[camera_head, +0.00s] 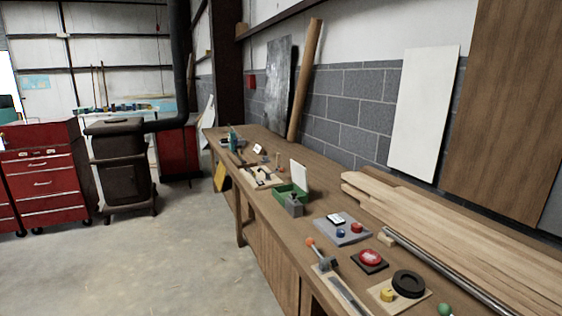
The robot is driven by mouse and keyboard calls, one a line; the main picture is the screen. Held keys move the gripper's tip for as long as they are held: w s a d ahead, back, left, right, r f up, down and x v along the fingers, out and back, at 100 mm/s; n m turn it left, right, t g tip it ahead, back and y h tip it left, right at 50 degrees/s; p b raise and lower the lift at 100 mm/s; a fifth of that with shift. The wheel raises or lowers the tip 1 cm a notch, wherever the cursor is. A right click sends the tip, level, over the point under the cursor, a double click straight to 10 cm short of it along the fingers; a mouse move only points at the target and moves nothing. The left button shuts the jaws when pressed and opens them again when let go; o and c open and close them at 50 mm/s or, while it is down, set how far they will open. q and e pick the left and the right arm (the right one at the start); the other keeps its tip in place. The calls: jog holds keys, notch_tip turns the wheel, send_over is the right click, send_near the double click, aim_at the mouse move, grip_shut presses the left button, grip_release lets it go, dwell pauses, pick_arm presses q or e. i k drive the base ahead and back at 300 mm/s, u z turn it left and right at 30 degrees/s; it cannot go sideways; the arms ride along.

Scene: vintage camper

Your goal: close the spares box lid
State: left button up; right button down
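A small green box (301,197), which looks like the spares box, stands on the long wooden workbench (262,201) near the middle of the view. A pale panel (299,174) stands upright at its back and looks like its lid, standing open. The inside of the box is too small to make out. A grey block with a small top piece (293,207) stands right in front of the box and hides part of it. Neither of my grippers is in view.
Nearer on the bench are a grey board with buttons (342,231), a red button (370,258), an orange-knobbed lever (322,256) and a black ring (408,283). Planks (440,225) lie along the wall side. The concrete floor (165,260) left of the bench is clear.

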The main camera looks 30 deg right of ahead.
aim_at(300, 176)
jog(key=z, duration=0.35)
jog(key=i, duration=1.45)
jog(key=z, duration=0.45)
